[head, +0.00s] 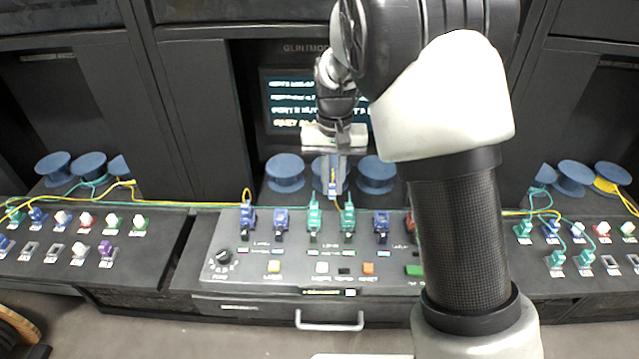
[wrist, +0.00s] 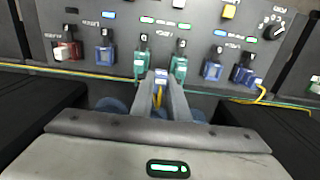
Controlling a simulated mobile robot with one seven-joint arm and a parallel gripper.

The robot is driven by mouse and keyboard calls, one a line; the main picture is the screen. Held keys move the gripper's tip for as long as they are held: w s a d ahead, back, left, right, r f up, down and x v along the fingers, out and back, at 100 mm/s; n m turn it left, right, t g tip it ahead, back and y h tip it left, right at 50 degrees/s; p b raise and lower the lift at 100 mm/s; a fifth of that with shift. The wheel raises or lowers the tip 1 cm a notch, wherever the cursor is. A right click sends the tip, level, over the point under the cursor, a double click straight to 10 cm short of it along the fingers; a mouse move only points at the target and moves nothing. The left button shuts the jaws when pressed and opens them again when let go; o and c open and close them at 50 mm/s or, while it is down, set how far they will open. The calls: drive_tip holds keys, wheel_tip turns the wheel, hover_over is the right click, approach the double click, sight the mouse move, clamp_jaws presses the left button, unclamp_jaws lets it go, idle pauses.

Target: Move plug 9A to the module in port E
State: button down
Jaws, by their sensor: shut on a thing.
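My gripper (head: 333,188) is shut on a small blue-and-white plug (head: 332,177) with a yellow lead, held in the air above the back of the middle console (head: 225,285). The middle console carries a row of modules: two blue ones (head: 281,222) at left, two green ones (head: 348,219), another blue one (head: 381,225), and a red one (wrist: 68,50) that shows in the wrist view.
Blue spools (head: 285,173) stand behind the console. Yellow and green fibres run along its back edge. Side consoles at left (head: 60,262) and right (head: 590,240) hold more coloured modules. A dark screen (head: 290,100) is behind. My arm covers the middle console's right part.

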drive_tip(key=shift+d+f+b, duration=0.6)
drive_tip(key=shift+d+b, duration=0.95)
drive_tip(key=shift+d, duration=4.85)
drive_tip(key=shift+f+b, duration=1.6)
drive_tip(key=shift+f, duration=1)
drive_tip(key=shift+f, duration=0.6)
drive_tip(key=shift+r, duration=0.1)
drive_tip(key=c, duration=1.6)
unclamp_jaws()
drive_tip(key=shift+c, duration=0.2)
wheel_tip(320, 180, up, 17)
drive_tip(key=p, duration=0.1)
drive_tip(key=shift+r, duration=0.2)
